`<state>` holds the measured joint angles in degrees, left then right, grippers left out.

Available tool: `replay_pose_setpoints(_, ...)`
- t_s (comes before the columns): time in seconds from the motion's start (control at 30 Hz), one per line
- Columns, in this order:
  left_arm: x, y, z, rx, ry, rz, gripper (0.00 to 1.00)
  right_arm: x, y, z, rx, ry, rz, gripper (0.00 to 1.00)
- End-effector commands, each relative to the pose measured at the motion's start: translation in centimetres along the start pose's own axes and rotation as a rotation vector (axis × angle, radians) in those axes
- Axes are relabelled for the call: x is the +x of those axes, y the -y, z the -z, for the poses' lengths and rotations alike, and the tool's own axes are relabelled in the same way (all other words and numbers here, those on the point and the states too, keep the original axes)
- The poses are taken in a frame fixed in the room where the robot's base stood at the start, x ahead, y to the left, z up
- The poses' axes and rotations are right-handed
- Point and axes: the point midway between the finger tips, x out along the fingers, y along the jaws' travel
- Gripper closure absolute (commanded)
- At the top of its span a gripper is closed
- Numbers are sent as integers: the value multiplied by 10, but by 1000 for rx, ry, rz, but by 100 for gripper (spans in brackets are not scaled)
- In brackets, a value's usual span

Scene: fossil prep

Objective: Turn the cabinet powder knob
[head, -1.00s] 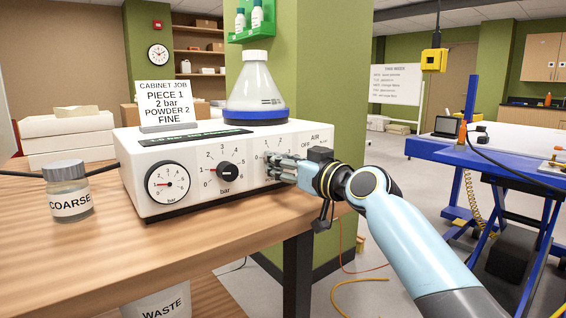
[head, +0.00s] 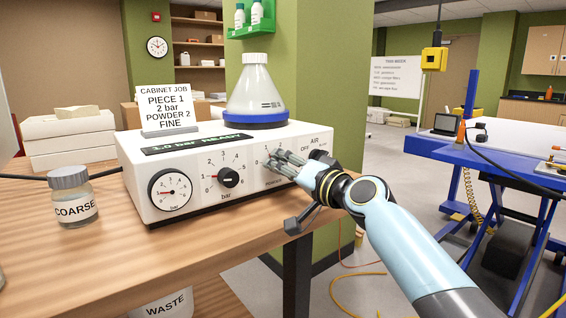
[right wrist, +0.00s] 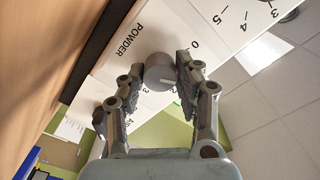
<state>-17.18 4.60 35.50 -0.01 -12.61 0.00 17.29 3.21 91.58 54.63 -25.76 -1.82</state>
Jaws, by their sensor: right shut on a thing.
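The white cabinet (head: 150,150) stands on the wooden table, and its powder knob sits on the right part of the front face. In the head view my right gripper (head: 277,160) covers most of that knob. In the right wrist view the round grey powder knob (right wrist: 158,74) lies between my two fingers, which are shut on its sides. The word POWDER and scale numbers show around it. A light mark shows on the knob's face, but I cannot tell exactly which number it points to. My left gripper is not in view.
The bar knob (head: 228,177) and a round gauge (head: 170,190) are left of my gripper. A blue-based flask (head: 257,90) and a job card (head: 168,108) reading POWDER 2 stand on top. A COARSE jar (head: 73,197) stands at left.

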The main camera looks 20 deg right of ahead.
Motion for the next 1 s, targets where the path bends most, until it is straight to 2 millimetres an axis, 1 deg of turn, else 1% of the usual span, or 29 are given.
replay_pose_setpoints(0.03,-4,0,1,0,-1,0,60,0,1,1,45,2,-1,100)
replay_pose_setpoints(0.6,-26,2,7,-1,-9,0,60,0,0,1,575,1,-1,100)
replay_pose_setpoints(0.8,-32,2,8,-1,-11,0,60,0,-1,0,725,0,-1,100)
replay_pose_setpoints(1.0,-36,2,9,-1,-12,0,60,0,-1,0,828,0,-1,100)
